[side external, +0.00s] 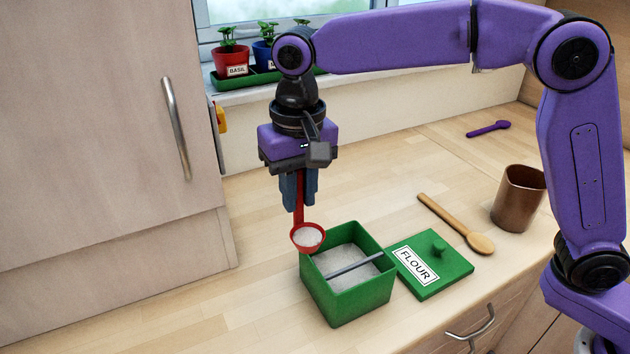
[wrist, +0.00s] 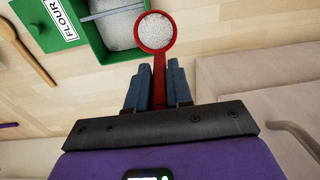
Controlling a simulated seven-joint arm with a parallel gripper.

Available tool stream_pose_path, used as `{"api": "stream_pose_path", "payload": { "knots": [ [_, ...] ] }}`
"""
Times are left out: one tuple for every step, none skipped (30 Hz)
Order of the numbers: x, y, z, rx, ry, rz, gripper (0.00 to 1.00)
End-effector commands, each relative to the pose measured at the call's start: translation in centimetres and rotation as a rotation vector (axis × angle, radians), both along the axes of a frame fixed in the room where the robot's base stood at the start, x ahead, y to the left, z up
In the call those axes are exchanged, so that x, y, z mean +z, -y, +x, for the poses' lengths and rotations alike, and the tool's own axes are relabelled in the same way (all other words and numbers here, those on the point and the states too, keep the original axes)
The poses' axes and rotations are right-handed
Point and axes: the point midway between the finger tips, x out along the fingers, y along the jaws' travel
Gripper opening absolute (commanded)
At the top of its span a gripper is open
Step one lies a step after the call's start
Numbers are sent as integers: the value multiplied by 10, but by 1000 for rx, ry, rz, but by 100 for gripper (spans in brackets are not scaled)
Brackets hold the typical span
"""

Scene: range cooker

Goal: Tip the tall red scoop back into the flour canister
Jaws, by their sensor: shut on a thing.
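My gripper (side external: 298,190) is shut on the upright handle of the red scoop (side external: 299,213). The scoop's round bowl hangs at the lower end, level, and holds white flour (side external: 308,237). It is just left of the open green flour canister (side external: 343,305), by its rim; I cannot tell whether they touch. The canister holds white flour, and a grey bar (side external: 354,265) runs across its opening. In the wrist view the scoop (wrist: 155,50) shows between my fingers (wrist: 158,85), with the canister (wrist: 93,40) to its upper left. The green lid labelled FLOUR (side external: 432,271) lies on the counter right of the canister.
A wooden spoon (side external: 457,226) and a brown cup (side external: 518,200) are on the counter to the right. A purple spoon (side external: 488,129) lies farther back. Potted plants (side external: 231,58) stand on the windowsill. The counter left of the canister is clear, beside a tall cabinet (side external: 95,120).

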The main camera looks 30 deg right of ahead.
Motion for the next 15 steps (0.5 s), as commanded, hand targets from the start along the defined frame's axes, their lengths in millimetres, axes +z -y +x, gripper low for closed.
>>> {"api": "stream_pose_path", "payload": {
  "knots": [
    [-1, 3, 0, -2, -1, 8, 0],
    [-2, 4, 0, -2, -2, 13, 0],
    [-2, 6, 0, -1, -1, 25, 0],
    [-3, 8, 0, -2, -2, 33, 0],
    [-4, 10, 0, -2, -2, 42, 0],
    [-5, 12, 0, -2, -1, 54, 0],
    [-6, 13, 0, -2, -1, 63, 0],
    [-7, 15, 0, -3, -1, 73, 0],
    [-8, 17, 0, -3, 0, 86, 0],
    [-9, 19, 0, -2, 0, 95, 0],
    [-10, 20, 0, -2, -2, 104, 0],
    [-11, 22, 1, -3, -2, 118, 0],
    [-12, 24, 0, -1, -3, 126, 0],
    [-12, 25, 0, 0, -1, 136, 0],
    [-14, 28, 0, -2, -2, 149, 0]
  ]
}}
